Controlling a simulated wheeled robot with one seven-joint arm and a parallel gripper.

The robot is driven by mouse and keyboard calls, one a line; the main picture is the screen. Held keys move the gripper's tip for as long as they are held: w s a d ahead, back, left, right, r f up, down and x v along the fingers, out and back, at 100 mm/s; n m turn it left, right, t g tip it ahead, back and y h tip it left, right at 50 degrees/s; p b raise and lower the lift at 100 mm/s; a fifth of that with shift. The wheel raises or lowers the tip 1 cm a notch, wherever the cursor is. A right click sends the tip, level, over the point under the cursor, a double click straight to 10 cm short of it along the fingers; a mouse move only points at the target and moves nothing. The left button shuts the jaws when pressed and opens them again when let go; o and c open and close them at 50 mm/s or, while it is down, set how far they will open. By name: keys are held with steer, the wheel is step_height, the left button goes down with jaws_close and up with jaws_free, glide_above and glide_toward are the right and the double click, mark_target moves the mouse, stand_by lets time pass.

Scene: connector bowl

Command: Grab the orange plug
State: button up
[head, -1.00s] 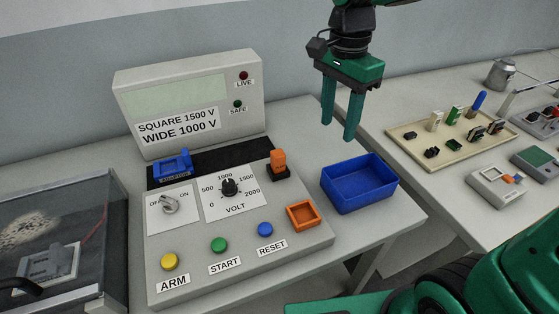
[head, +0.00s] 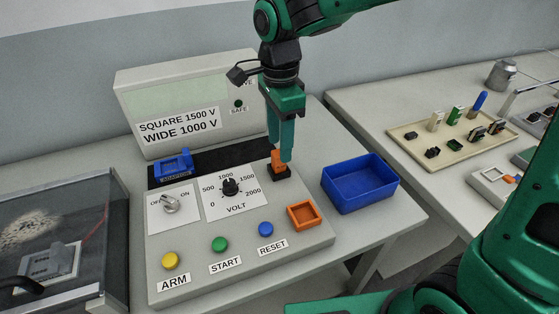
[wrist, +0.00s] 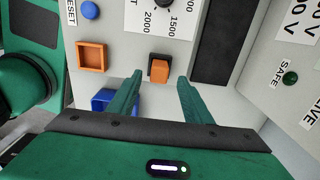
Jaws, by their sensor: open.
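The orange plug (head: 277,156) stands upright in a black base at the right of the grey control panel. In the head view my green gripper (head: 281,155) is right above it and its fingers partly cover the plug. In the wrist view the plug (wrist: 159,70) shows just beyond the open fingertips (wrist: 160,78), roughly centred between them. The fingers are apart and hold nothing. How far the tips reach down beside the plug is hard to tell.
A blue bin (head: 358,184) stands right of the panel. An orange square frame (head: 303,215) is in front of the plug, beside the blue RESET button (head: 265,229). A blue adaptor (head: 173,166) lies left on the black strip. The tall display (head: 185,100) rises behind.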

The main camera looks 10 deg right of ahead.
mark_target(279, 163)
steer(key=shift+a+f, duration=0.15)
steer(key=shift+f, duration=2)
steer(key=c, duration=1.1)
steer(key=shift+c, duration=0.2)
steer(key=shift+r, duration=0.15)
